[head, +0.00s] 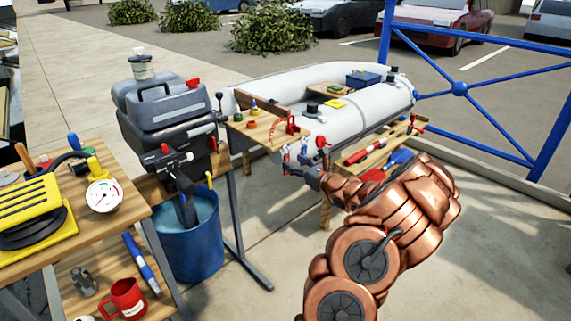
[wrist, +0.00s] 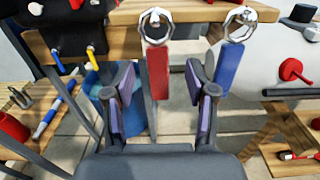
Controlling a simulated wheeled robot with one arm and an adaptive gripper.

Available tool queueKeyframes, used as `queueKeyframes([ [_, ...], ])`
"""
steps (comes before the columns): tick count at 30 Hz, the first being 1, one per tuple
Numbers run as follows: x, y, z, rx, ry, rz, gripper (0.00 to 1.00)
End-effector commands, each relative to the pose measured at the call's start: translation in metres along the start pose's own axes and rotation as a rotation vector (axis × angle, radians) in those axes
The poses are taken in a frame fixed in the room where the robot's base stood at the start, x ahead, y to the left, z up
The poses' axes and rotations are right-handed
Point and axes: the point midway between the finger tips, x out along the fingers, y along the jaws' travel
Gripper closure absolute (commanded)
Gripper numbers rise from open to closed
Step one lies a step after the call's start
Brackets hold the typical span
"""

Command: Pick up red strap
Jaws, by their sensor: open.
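The red strap (wrist: 157,72) hangs straight down from a shiny metal ring at the edge of a wooden bench (wrist: 190,13) in the wrist view. My gripper (wrist: 161,79) is open, with one purple-padded finger on each side of the strap's line. The strap's lower part shows in the gap, and neither finger visibly touches it. How far the fingertips are from it in depth I cannot tell. In the head view my gripper (head: 294,167) is small, just below the bench's front edge, and the strap is too small there to make out clearly.
A blue strap (wrist: 228,68) hangs from another ring just right of my right finger. An outboard motor (head: 165,110) over a blue bucket (head: 192,240) stands left of the bench. A grey inflatable boat (head: 375,110) lies behind, and a low wooden bench (head: 375,150) stands to the right.

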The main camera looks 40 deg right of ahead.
Motion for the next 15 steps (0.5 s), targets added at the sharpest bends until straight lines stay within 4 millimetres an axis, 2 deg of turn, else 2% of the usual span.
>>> queueKeyframes([
  [7,0.033,0.003,0.001,-0.004,-0.001,0.005,0.44],
  [15,0.043,0.003,0.002,-0.002,-0.002,0.005,0.44],
])
